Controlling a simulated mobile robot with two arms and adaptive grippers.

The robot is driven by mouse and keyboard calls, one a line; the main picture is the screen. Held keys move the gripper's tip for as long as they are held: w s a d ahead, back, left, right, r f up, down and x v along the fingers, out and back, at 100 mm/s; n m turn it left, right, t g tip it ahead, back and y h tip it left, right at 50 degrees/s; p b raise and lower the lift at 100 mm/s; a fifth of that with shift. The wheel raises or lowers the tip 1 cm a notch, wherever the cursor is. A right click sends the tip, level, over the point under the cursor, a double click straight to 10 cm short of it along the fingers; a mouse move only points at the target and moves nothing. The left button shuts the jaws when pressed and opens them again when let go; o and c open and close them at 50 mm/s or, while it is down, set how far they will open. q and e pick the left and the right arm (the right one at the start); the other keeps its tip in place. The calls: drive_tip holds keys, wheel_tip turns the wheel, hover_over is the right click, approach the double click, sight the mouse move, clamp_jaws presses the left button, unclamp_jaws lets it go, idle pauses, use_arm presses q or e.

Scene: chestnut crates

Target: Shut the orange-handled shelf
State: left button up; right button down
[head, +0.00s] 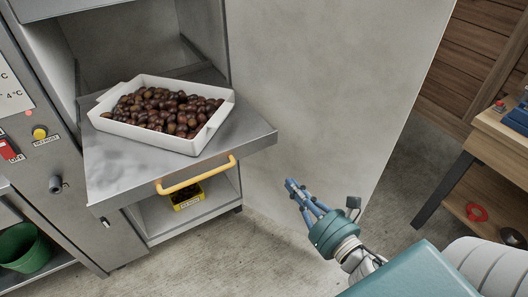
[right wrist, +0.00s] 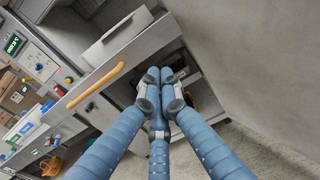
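The grey metal shelf (head: 135,178) is pulled out of the cabinet, its front edge jutting toward me. Its yellow-orange handle (head: 197,175) runs along the front edge and also shows in the right wrist view (right wrist: 96,85). A white tray (head: 150,137) full of chestnuts (head: 165,108) sits on the shelf. My right gripper (head: 291,185) is to the right of the handle and apart from it, pointing toward the cabinet. Its blue fingers are together and hold nothing. They also show close together in the right wrist view (right wrist: 159,76). My left gripper is not in view.
A large grey panel (head: 320,80) stands upright just right of the shelf. A small yellow bin (head: 189,205) is below the shelf. A green bucket (head: 25,249) stands at lower left. A wooden bench (head: 490,150) is at right. The floor before the shelf is clear.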

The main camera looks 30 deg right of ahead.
wheel_tip(320, 180, up, 2)
drive_tip(key=n, duration=0.1)
drive_tip(key=p, duration=0.5)
approach(259, 142)
drive_tip(key=w, duration=0.5)
drive_tip(key=shift+w+a, duration=0.2)
drive_tip(key=shift+w, duration=0.05)
drive_tip(key=shift+w+f, duration=0.2)
drive_tip(key=shift+w, duration=0.55)
